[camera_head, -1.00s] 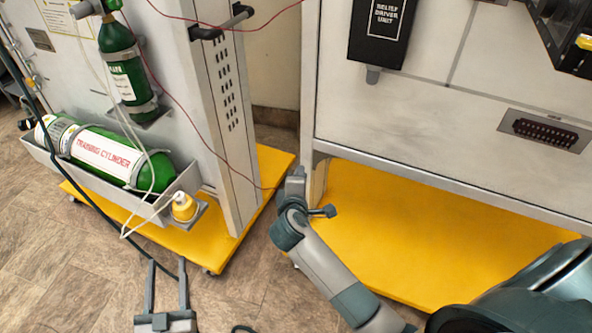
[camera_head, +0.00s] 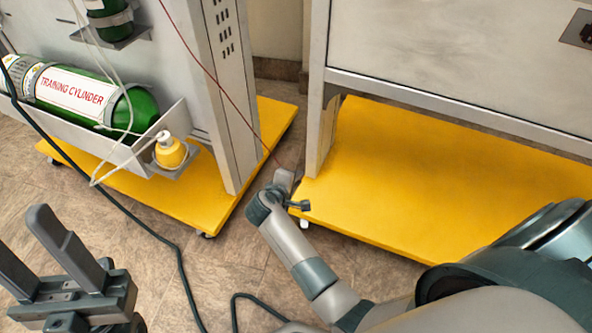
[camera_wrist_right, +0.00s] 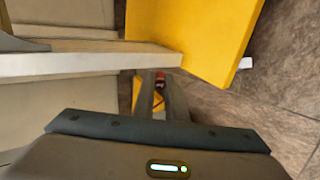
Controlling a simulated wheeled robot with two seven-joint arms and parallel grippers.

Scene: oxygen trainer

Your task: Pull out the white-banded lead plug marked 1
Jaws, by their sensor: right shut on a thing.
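My right gripper (camera_head: 284,178) is low in the gap between the two yellow-based units in the head view. In the right wrist view, its fingers (camera_wrist_right: 160,92) are shut on a small red and dark plug (camera_wrist_right: 159,78) at their tips. Its white band and number cannot be made out. A thin red lead (camera_head: 228,97) runs from the upper left down to the right gripper. My left gripper (camera_head: 20,238) is at the lower left in the head view, its two fingers apart and nothing between them.
A green training cylinder (camera_head: 140,108) lies in a tray on the left unit, beside a yellow bottle (camera_head: 170,152). Yellow bases (camera_head: 400,180) stand on both sides of the right gripper. A dark hose (camera_head: 150,232) crosses the floor.

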